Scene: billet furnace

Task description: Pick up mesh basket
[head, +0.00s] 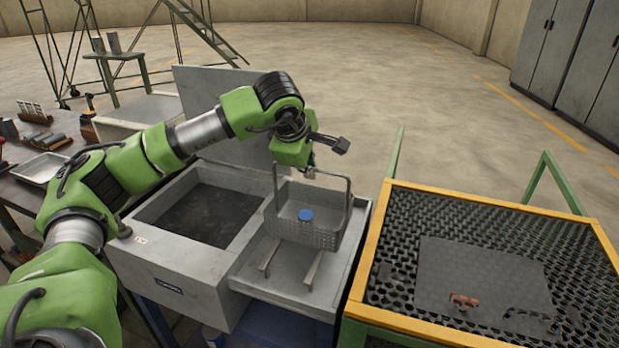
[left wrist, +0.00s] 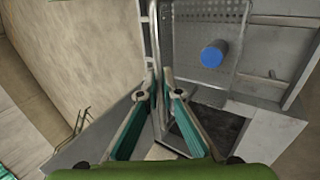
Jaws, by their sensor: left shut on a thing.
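The mesh basket (head: 318,234) is a grey wire box with a tall hoop handle, over the right-hand shelf of the grey tank unit. A blue round part (head: 305,215) lies in it. In the left wrist view the handle bar runs between the fingertips (left wrist: 155,95), and the basket (left wrist: 185,62) with the blue part (left wrist: 212,54) shows beyond. I cannot tell whether the basket's bottom touches the shelf rails. My right gripper is not in view.
The shelf's rails (head: 312,268) stick out in front of the basket. Left of it is the open dark tank (head: 207,214) with its raised lid (head: 218,92). A yellow-framed mesh table (head: 414,205) stands right, bearing a dark plate (head: 480,270). A cluttered bench (head: 72,124) is left.

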